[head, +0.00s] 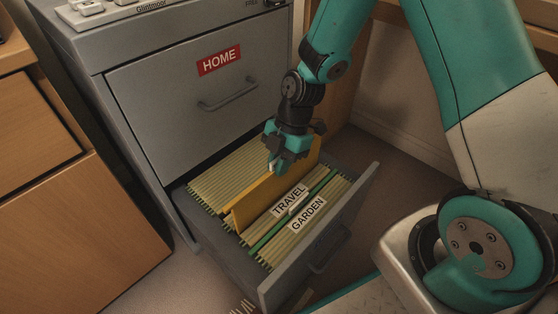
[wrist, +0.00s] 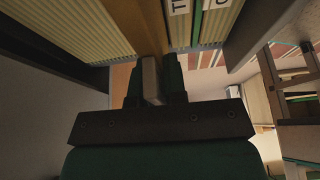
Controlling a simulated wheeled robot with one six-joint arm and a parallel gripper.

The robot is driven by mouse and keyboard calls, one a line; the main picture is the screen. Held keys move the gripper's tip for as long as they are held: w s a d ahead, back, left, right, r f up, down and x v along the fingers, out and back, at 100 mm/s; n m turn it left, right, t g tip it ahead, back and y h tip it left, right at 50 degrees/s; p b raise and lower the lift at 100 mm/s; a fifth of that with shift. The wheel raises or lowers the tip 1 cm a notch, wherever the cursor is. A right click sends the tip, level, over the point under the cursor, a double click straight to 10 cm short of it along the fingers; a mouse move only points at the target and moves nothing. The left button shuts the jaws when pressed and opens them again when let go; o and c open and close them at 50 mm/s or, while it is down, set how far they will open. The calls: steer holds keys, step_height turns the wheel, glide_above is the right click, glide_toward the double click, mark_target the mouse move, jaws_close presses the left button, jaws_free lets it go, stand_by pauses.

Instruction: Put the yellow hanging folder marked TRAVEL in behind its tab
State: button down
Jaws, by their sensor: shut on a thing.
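A yellow hanging folder (head: 258,203) stands upright in the open drawer, above the tops of the pale files at its left end. My gripper (head: 277,165) is shut on its top edge. In the wrist view the folder (wrist: 139,22) runs away from between my fingers (wrist: 152,82). The TRAVEL tab (head: 289,201) is just in front of the folder, on the drawer-front side. How deep the folder's lower edge sits is hidden.
The open drawer (head: 319,257) holds rows of pale files (head: 222,183), a green folder and a GARDEN tab (head: 307,214). The shut HOME drawer (head: 190,95) is above and behind. A wooden cabinet (head: 75,215) stands at left.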

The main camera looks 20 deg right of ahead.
mark_target(279, 187)
steer(key=shift+f+b, duration=2.9)
steer(key=shift+f, duration=1.75)
steer(key=c, duration=1.1)
jaws_free()
steer(key=shift+r, duration=0.1)
steer(key=shift+r, duration=0.1)
steer(key=p+v, duration=0.8)
steer(key=v, duration=0.9)
steer(key=shift+d+p, duration=0.15)
steer(key=shift+p, duration=0.15)
steer(key=s+a+r+m+t+p, duration=0.1)
steer(key=s+a+r+m, duration=0.2)
steer(key=s+r+m, duration=0.35)
steer(key=s+a+r+m+p, duration=0.2)
steer(key=s+a+r+m, duration=0.2)
steer(key=s+r, duration=0.4)
steer(key=s+a+r+m+t+p, duration=0.1)
steer(key=s+a+r+m, duration=0.2)
steer(key=s+r+m, duration=0.35)
step_height(279, 187, up, 39)
steer(key=w+n+p, duration=0.1)
steer(key=p, duration=3.6)
steer(key=shift+w+n, duration=0.3)
steer(key=shift+w, duration=0.05)
